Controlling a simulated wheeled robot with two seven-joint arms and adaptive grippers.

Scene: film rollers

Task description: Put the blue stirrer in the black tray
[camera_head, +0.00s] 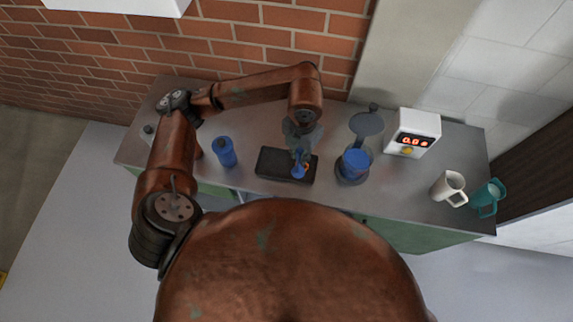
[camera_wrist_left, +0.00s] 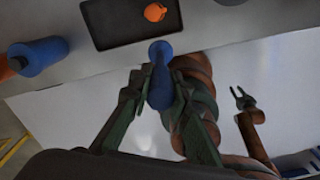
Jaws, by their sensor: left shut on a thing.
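The blue stirrer (camera_head: 298,171) is in my left gripper (camera_head: 301,142), which points down over the right part of the black tray (camera_head: 275,163). I cannot tell whether the stirrer touches the tray. My right gripper (camera_wrist_left: 243,97) shows in the left wrist view, well away from the tray, with its fingers apart and empty.
A small orange thing (camera_wrist_left: 155,12) lies in the tray. A blue cylinder (camera_head: 225,152) stands left of the tray. A blue-filled jar (camera_head: 354,164), a white device with a red display (camera_head: 413,134), a white mug (camera_head: 448,187) and a teal mug (camera_head: 487,198) stand to the right.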

